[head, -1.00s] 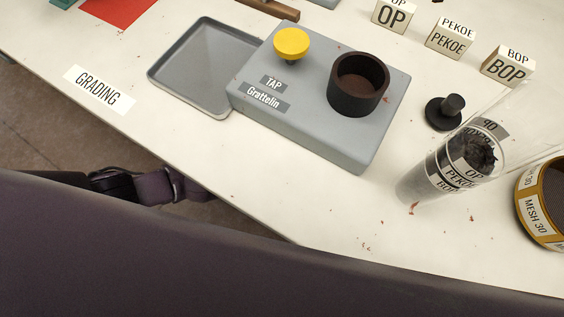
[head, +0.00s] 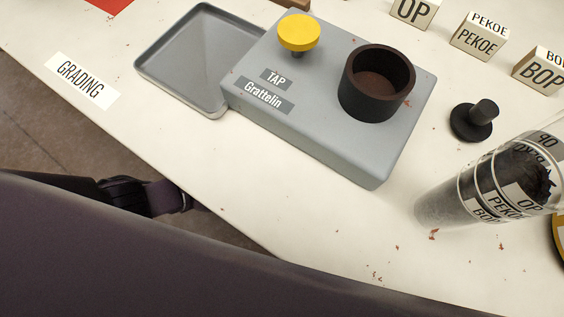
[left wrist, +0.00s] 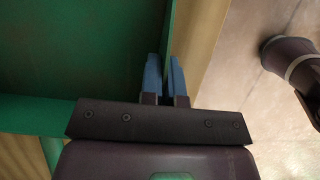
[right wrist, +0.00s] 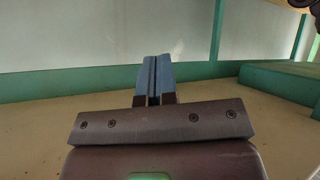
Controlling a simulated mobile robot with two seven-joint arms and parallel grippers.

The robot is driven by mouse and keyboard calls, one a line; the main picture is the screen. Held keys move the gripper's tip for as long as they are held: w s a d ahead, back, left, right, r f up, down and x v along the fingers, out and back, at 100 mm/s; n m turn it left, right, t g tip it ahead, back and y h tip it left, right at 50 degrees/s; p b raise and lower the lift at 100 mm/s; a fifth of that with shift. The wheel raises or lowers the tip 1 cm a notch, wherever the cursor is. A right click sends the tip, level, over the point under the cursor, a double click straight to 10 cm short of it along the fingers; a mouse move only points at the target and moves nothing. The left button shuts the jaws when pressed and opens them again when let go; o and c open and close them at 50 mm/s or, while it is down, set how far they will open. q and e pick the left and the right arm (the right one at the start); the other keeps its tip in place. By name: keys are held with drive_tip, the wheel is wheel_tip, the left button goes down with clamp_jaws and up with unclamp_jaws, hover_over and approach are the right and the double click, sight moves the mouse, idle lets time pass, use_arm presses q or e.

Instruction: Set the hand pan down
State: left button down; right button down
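A green pan-like thing with a flat floor and thin upright wall, which I take for the hand pan (left wrist: 75,55), fills the left of the left wrist view. My left gripper (left wrist: 166,75) is shut on its thin green wall, one blue fingertip on each side. Most of the pan lies outside the picture, so I cannot tell whether it touches anything below. My right gripper (right wrist: 154,78) is shut and empty in the right wrist view. Neither gripper nor the green pan shows in the head view.
The pale table holds a grey tapping block (head: 330,125) with a yellow knob and dark cup, a grey tray (head: 160,72), a black knob (head: 472,122), a clear cylinder (head: 450,208) and label blocks (head: 478,38). Green edging (right wrist: 100,82) and a green block (right wrist: 285,80) stand before my right gripper.

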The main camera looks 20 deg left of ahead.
use_arm(q)
drive_tip(key=c, duration=1.3)
unclamp_jaws()
drive_tip(key=shift+f, duration=0.1)
drive_tip(key=shift+c, duration=0.2)
drive_tip(key=shift+r, duration=0.25)
drive_tip(key=p+v, duration=0.3)
drive_tip(key=v, duration=0.3)
drive_tip(key=shift+w+r, duration=0.15)
drive_tip(key=shift+a+r, duration=0.3)
drive_tip(key=shift+r, duration=0.15)
use_arm(e)
drive_tip(key=shift+s+r+g, duration=0.15)
drive_tip(key=shift+r+g, duration=0.1)
drive_tip(key=shift+g, duration=0.35)
use_arm(q)
drive_tip(key=shift+s, duration=0.2)
